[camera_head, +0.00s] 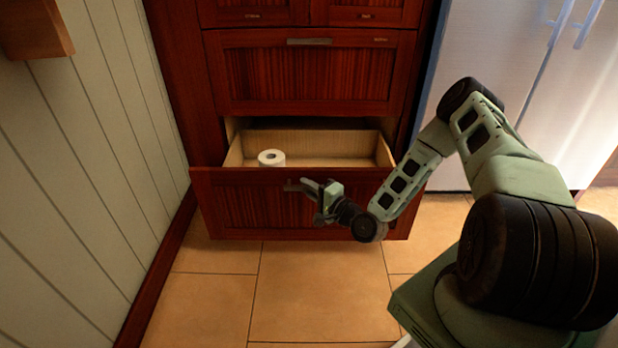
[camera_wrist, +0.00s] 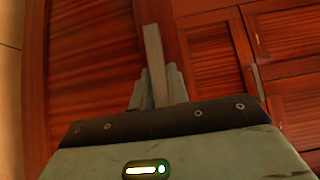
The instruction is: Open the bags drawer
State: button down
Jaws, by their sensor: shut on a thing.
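The lowest drawer (camera_head: 235,205) of the dark red wood cabinet stands pulled out, with its pale inside showing. A white paper roll (camera_head: 271,158) stands in it near the left front. My gripper (camera_head: 308,187) is at the middle of this drawer's front, shut on its grey bar handle (camera_head: 291,186). In the wrist view the handle (camera_wrist: 154,60) runs up from between the fingers (camera_wrist: 158,88) of my gripper. I cannot read any label that names the bags drawer.
A shut drawer (camera_head: 309,72) with its own bar handle is above. A pale wall (camera_head: 90,170) lies to the left and a white fridge (camera_head: 510,80) to the right. The tiled floor (camera_head: 300,290) in front of the open drawer is clear.

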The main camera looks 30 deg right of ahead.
jog(key=shift+s+a+p, duration=0.2)
jog(key=shift+s+a, duration=0.25)
jog(key=shift+s, duration=0.25)
jog(key=shift+s+a+p, duration=0.15)
jog(key=shift+s+a, duration=0.3)
jog(key=shift+s, duration=0.25)
jog(key=shift+s+a+p, duration=0.2)
jog(key=shift+s+a, duration=0.25)
jog(key=shift+s, duration=0.25)
jog(key=c, duration=1.4)
grip_release()
jog(key=shift+o, duration=0.2)
jog(key=s+d+p, duration=0.3)
jog(key=s+p, duration=0.1)
jog(key=s, duration=1.3)
jog(key=shift+d+p, duration=0.15)
jog(key=shift+p, duration=0.2)
